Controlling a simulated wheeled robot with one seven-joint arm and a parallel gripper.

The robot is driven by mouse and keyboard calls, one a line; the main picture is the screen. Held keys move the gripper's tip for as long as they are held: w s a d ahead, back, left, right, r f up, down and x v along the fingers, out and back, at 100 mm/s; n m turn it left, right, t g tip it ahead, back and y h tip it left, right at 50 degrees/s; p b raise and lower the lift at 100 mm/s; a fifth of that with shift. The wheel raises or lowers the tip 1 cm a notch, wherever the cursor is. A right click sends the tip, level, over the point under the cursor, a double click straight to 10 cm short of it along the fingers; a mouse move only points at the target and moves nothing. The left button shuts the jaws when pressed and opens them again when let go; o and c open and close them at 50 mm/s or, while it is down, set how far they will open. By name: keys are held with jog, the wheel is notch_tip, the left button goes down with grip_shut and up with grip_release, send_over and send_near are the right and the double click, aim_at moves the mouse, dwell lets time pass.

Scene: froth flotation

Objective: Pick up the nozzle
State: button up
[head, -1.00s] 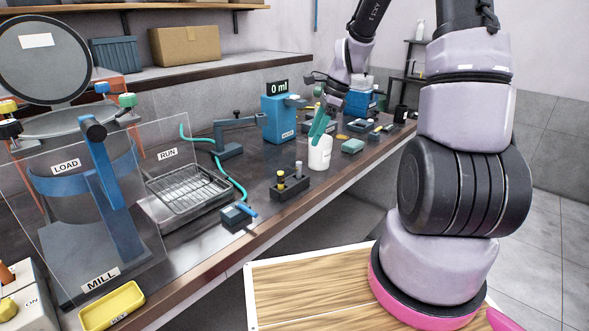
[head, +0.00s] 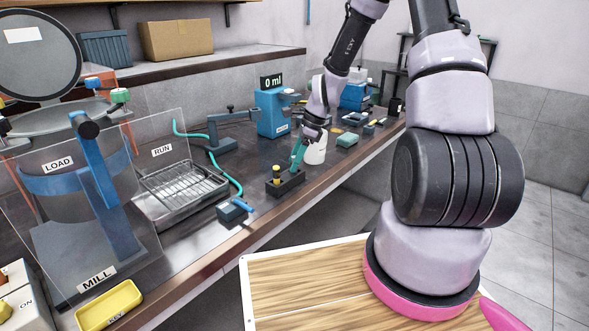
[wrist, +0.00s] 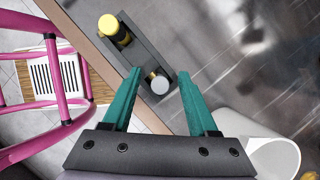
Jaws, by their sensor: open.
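A black holder block (head: 285,184) on the bench carries two small upright pieces. One has a yellow top (head: 276,172); the other, grey-topped, is mostly hidden behind my fingers in the head view. In the wrist view the holder (wrist: 140,42) shows the yellow-topped piece (wrist: 113,27) at one end and the grey-topped piece (wrist: 159,85) at the other. No label shows which piece is the nozzle. My gripper (head: 297,164), with teal fingers, is open above the holder. In the wrist view the grey-topped piece lies between the fingertips, apart from both.
A white cup (head: 316,152) stands close beside my gripper. A blue block with a teal hose (head: 233,211) lies left of the holder, near the bench's front edge. A wire-racked tray (head: 180,195) and the mill sit further left.

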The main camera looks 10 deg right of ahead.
grip_shut()
